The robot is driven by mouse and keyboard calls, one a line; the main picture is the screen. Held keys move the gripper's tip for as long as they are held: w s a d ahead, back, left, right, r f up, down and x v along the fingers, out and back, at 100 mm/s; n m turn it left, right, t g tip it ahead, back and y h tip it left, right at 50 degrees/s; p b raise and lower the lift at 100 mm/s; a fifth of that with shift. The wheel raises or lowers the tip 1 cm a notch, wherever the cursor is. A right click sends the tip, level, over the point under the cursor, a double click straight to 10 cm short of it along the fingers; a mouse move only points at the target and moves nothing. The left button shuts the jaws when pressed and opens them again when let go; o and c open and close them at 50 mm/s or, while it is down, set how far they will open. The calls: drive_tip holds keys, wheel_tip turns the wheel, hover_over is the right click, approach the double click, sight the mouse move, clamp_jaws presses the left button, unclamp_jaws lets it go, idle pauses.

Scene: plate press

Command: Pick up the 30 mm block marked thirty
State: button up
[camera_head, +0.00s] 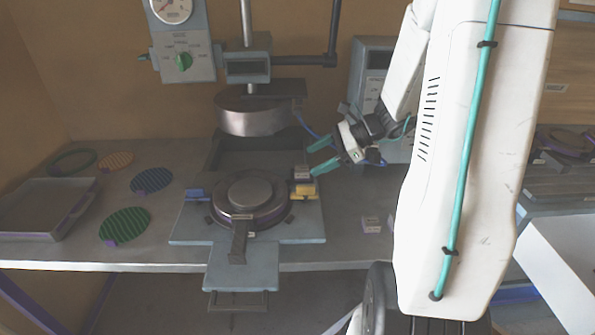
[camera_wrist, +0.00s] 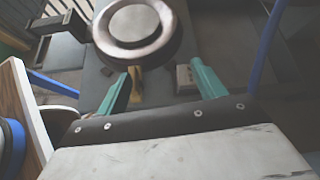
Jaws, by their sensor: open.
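A small grey block (camera_head: 301,172) sits by the yellow piece (camera_head: 302,190) at the right side of the round press plate in the head view. Its marking is too small to read. Another small pale block (camera_head: 371,224) lies on the table to the right; its marking is also unreadable. My gripper (camera_head: 313,160) is open, its teal fingers pointing left and down close to the first block. In the wrist view my gripper (camera_wrist: 162,68) shows a grey block (camera_wrist: 185,78) beside the right finger and the yellow piece (camera_wrist: 135,84) beside the left finger. I see no grip on either.
The press head (camera_head: 256,112) hangs above the round plate (camera_head: 248,201), left of my gripper. A blue piece (camera_head: 196,194) sits on the plate's left. A grey tray (camera_head: 45,208) and several coloured discs occupy the left table. Free table lies around the pale block.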

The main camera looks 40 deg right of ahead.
sight(303, 168)
drive_tip(key=d+f+m+t, duration=0.2)
drive_tip(key=d+f+m, duration=0.1)
drive_tip(key=d+m, duration=0.15)
drive_tip(key=shift+n+h, duration=0.3)
drive_tip(key=shift+n, duration=0.05)
drive_tip(key=x, duration=0.7)
drive_tip(key=shift+w+d+f, duration=0.15)
drive_tip(key=shift+w+f, duration=0.05)
drive_tip(key=shift+w, duration=0.45)
drive_tip(key=c, duration=1.3)
